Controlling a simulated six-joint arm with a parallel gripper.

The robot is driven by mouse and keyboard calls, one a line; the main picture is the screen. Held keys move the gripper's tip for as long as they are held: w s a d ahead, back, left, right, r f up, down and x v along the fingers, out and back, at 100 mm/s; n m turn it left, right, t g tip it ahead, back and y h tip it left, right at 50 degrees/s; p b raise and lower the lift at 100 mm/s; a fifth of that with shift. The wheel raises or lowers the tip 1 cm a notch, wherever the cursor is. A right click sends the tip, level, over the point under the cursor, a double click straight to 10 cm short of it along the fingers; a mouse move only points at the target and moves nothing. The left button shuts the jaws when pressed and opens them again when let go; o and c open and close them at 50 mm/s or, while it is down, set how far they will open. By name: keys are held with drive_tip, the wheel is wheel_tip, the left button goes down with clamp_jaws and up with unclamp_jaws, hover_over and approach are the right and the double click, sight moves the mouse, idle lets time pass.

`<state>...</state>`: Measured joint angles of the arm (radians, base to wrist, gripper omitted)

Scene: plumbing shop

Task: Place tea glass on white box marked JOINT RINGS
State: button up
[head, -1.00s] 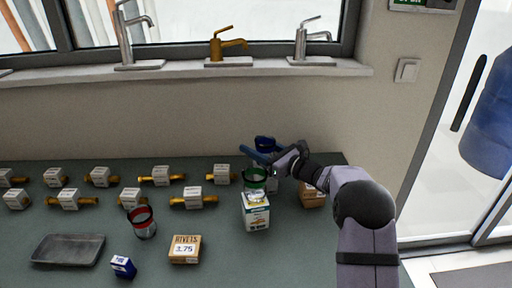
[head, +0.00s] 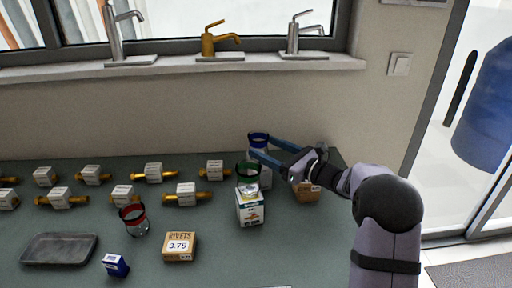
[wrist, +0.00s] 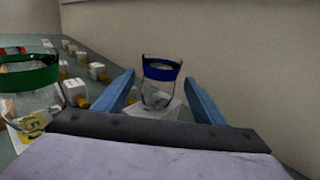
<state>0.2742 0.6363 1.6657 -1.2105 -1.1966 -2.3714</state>
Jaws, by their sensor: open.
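A clear glass with a blue rim (head: 258,138) stands at the back right of the bench. In the wrist view the blue-rimmed glass (wrist: 159,92) is upright on a white square surface. My gripper (head: 262,147) is open, its blue fingers on either side of that glass. The wrist view shows gaps between glass and fingers (wrist: 159,80). A green-rimmed glass (head: 247,170) is left of it, at a white box (head: 250,208); I cannot tell whether it stands on or behind it. A red-rimmed glass (head: 134,222) stands further left. No JOINT RINGS marking is readable.
A brown box (head: 306,192) sits right of the white box, under my arm. A rivets box (head: 179,246), a small blue box (head: 115,265) and a grey tray (head: 60,248) lie in front. Several brass fittings with white tags fill the back left. The wall is close behind.

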sight(266, 147)
drive_tip(key=shift+b+v, duration=0.4)
drive_tip(key=shift+v, duration=1.85)
drive_tip(key=shift+r, duration=0.1)
drive_tip(key=w+d+r+m+t+h+p, duration=0.2)
drive_tip(key=d+r+m+h+p, duration=0.35)
drive_tip(key=m+h+p, duration=0.55)
drive_tip(key=s+d+r+m+g+h+p, duration=0.1)
drive_tip(key=s+d+r+m+g+p, duration=0.15)
drive_tip(key=s+m+p, duration=0.7)
drive_tip(key=s+a+m+g+p, duration=0.2)
drive_tip(key=s+m+g+p, duration=0.1)
drive_tip(key=s+m, duration=0.5)
drive_tip(key=s+a+r+m+g+p, duration=0.1)
drive_tip(key=s+m+g+p, duration=0.3)
drive_tip(key=s+m, duration=0.4)
drive_tip(key=s+a+r+m+g+p, duration=0.1)
drive_tip(key=s+m+g+p, duration=0.3)
drive_tip(key=s+m, duration=0.4)
drive_tip(key=s+a+g, duration=0.1)
drive_tip(key=s, duration=0.3)
drive_tip(key=shift+s+a+h, duration=0.4)
